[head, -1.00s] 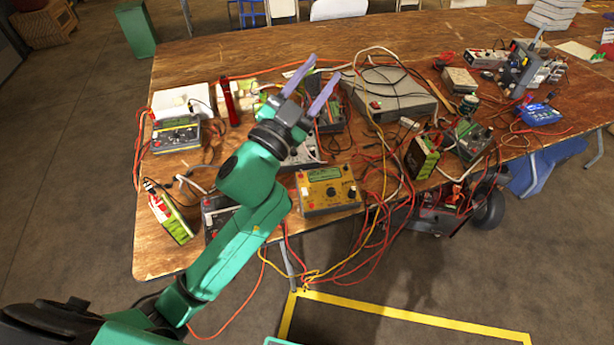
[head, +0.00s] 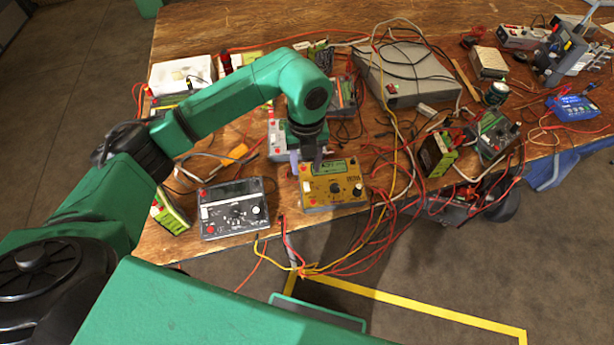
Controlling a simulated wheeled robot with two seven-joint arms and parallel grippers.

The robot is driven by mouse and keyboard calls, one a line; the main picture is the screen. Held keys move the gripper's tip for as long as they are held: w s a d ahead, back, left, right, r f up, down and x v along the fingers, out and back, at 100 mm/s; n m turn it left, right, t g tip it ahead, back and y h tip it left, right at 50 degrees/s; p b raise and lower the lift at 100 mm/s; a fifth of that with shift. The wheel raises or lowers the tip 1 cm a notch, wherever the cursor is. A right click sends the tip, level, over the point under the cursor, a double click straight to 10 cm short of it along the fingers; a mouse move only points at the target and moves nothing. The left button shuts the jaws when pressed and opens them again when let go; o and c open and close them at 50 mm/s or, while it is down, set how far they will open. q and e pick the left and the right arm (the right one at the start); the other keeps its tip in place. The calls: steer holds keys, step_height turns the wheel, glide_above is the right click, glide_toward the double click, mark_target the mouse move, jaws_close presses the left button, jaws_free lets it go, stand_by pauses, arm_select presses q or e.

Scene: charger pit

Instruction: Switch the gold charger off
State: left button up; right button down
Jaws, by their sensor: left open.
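The gold charger (head: 346,198) sits near the front edge of the wooden table, with a small green display at its top, a dark round dial in the middle and a red part at its left side. My left gripper (head: 306,164) points down at the charger's upper left corner, its two fingers apart with nothing seen between them. One finger is left of the charger and the other is in front of its corner. I cannot tell whether they touch it. The charger's upper left part is partly hidden. My right gripper is not in view.
A grey charger (head: 235,208) stands left of the gold one. A green battery pack (head: 436,153) and a large grey box (head: 408,80) are to the right and behind. Loose red, yellow and white cables (head: 388,195) crowd the charger's right side and hang off the front edge.

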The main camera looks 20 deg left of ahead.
mark_target(307, 187)
arm_select(q)
step_height(307, 187, down, 7)
steer(key=shift+f+p, duration=0.15)
steer(key=shift+p, duration=0.2)
jaws_close()
steer(key=shift+s+d+f+t+y, duration=0.15)
steer(key=shift+t+y, duration=0.15)
steer(key=shift+t, duration=0.2)
steer(key=shift+s+d+t+y+b, duration=0.15)
steer(key=shift+t+y+b, duration=0.15)
steer(key=shift+t+b, duration=0.5)
jaws_free()
steer(key=shift+r, duration=0.25)
